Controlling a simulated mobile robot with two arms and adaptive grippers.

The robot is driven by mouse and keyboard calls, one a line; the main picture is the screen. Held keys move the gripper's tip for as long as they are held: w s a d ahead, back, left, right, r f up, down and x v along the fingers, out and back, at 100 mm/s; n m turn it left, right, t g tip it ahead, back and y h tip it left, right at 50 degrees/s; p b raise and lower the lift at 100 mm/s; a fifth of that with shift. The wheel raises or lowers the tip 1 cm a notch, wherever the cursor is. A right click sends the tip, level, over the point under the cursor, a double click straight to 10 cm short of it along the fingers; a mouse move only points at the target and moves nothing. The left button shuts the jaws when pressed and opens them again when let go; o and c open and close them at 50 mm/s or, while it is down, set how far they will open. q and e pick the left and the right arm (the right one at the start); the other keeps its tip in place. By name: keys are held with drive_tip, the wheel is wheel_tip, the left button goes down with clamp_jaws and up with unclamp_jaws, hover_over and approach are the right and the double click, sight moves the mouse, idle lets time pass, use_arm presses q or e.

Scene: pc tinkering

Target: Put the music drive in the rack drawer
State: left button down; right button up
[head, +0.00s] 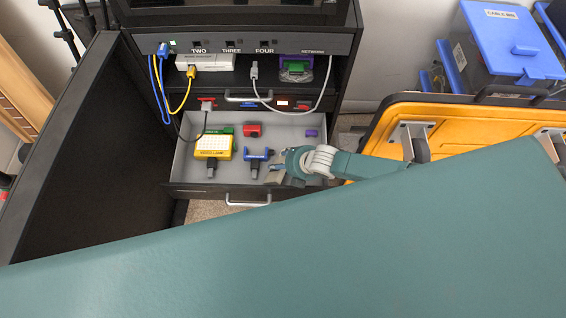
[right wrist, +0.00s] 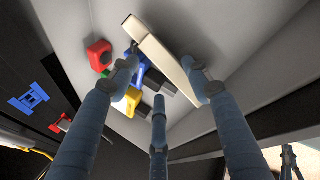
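The rack drawer (head: 185,164) is pulled open, with several coloured parts inside. A yellow part with a pale top (head: 213,146) lies at its left, and a blue part (head: 257,155) lies near its middle. No label here reads clearly as the music drive. My right gripper (head: 280,172) is over the drawer's right part, beside the blue part. In the right wrist view, a pale beige bar (right wrist: 160,58) lies between its fingertips (right wrist: 160,65). I cannot tell whether they grip it or whether it is the music drive. My left gripper is out of view.
A red part (head: 252,130) and a small purple part (head: 311,133) also lie in the drawer. The dark open door (head: 95,130) is at left, and a yellow case (head: 470,125) at right.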

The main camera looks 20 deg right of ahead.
drive_tip(key=shift+f, duration=0.2)
idle(0.4)
drive_tip(key=shift+v, duration=1.05)
drive_tip(key=shift+w+a+f, duration=0.2)
drive_tip(key=shift+w+f, duration=0.05)
drive_tip(key=shift+f, duration=0.05)
drive_tip(key=shift+o, duration=0.6)
drive_tip(key=shift+o, duration=1)
drive_tip(key=shift+w+a+r, duration=0.1)
